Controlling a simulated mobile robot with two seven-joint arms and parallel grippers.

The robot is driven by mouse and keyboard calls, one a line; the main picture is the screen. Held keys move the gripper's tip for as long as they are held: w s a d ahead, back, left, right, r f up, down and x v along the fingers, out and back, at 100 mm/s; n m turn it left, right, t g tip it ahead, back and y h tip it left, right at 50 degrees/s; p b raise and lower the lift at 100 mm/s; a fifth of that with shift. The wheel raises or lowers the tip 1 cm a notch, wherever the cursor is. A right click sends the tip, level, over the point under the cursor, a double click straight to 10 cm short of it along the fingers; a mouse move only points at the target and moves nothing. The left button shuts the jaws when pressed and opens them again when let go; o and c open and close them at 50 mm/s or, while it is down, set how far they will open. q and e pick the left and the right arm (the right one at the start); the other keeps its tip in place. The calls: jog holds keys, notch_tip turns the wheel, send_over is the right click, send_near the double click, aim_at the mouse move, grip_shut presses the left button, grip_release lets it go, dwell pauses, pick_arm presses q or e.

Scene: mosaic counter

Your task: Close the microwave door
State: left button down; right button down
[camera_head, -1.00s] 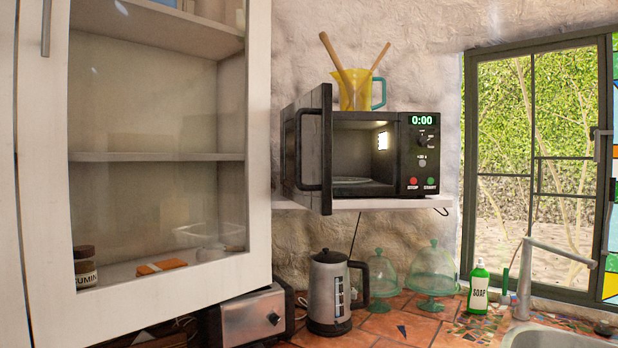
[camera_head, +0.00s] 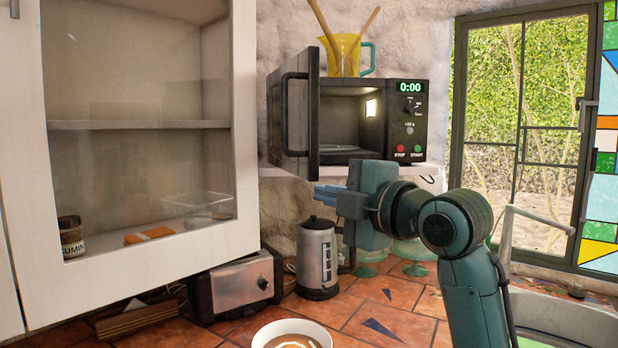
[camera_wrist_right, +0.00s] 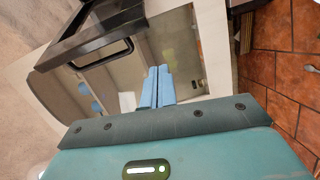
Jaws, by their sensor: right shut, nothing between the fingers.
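The black microwave (camera_head: 350,130) sits on a wall shelf with its lit inside showing. Its door (camera_head: 298,115) stands open, swung out to the left, with a dark bar handle (camera_head: 287,115) on its outer face. My right gripper (camera_head: 322,194) is just below the microwave in the head view, its blue fingers pointing left, shut and empty. It appears apart from the door. In the right wrist view, the closed blue fingers (camera_wrist_right: 156,88) show below the dark door and its handle (camera_wrist_right: 103,53). My left gripper is out of view.
A white glass-fronted cabinet (camera_head: 240,130) stands close on the left. A yellow jug (camera_head: 343,55) with wooden spoons is on the microwave. Below are a kettle (camera_head: 317,258), a toaster (camera_head: 236,286) and a bowl (camera_head: 292,334) on the tiled counter.

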aim_at(311, 167)
jog(key=shift+n, duration=0.7)
jog(key=w+a+r+p, duration=0.1)
jog(key=w, duration=0.1)
jog(key=w+a+r+p, duration=0.1)
jog(key=w+p, duration=0.1)
jog(key=w, duration=0.1)
jog(key=w+a+r+p, duration=0.1)
jog(key=w, duration=0.2)
jog(key=shift+r+p, duration=0.1)
jog(key=shift+p, duration=0.25)
jog(key=shift+d, duration=0.25)
jog(key=shift+d, duration=0.2)
